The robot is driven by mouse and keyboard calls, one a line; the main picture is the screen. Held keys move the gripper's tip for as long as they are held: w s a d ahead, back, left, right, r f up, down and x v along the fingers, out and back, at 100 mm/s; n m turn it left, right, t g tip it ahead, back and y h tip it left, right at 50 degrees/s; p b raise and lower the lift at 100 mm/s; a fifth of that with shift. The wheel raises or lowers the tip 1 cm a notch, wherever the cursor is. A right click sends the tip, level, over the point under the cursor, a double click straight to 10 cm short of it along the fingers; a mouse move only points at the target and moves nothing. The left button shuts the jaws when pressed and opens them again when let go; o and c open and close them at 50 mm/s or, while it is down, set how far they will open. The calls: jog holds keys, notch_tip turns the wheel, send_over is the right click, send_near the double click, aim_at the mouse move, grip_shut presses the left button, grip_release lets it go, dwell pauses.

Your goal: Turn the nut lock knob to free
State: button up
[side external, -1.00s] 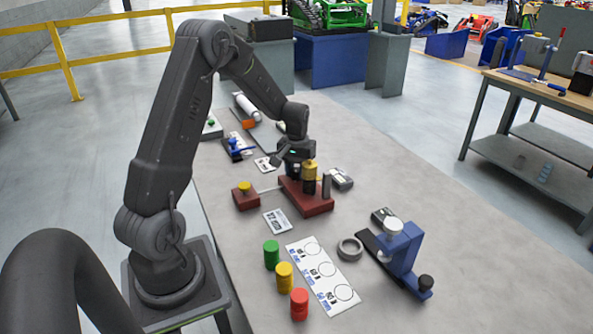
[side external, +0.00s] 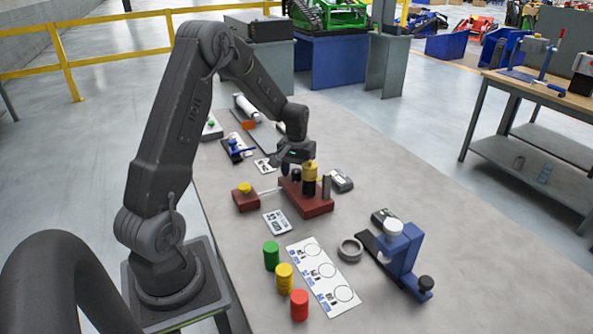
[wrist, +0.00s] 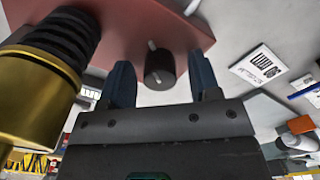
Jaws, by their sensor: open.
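A dark red block (side external: 318,208) stands on the grey table and carries a brass and black cylinder (side external: 309,172). In the wrist view the red block (wrist: 185,27) fills the top, and the brass part (wrist: 32,100) with its black ribbed section is close at the left. A small black knob (wrist: 160,70) with a white line sits on the block's face. My gripper (wrist: 162,82) is open, its two blue fingers on either side of the knob in that view, with gaps on both sides. I cannot tell whether the fingertips reach its depth. In the side view the gripper hides the knob.
A small red block with a yellow button (side external: 245,190) stands left of the block. A printed card (side external: 276,222), coloured cylinders, a ring (side external: 350,249) and a blue fixture (side external: 402,252) are nearer the camera.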

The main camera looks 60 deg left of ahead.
aim_at(297, 170)
jog(key=shift+r, duration=0.1)
notch_tip(297, 170, up, 14)
dwell(0.4)
jog(key=shift+f, duration=0.2)
jog(key=w+a+g+h, duration=0.3)
jog(key=w+a, duration=0.1)
jog(key=x, duration=1.4)
jog(key=shift+s+d, duration=0.1)
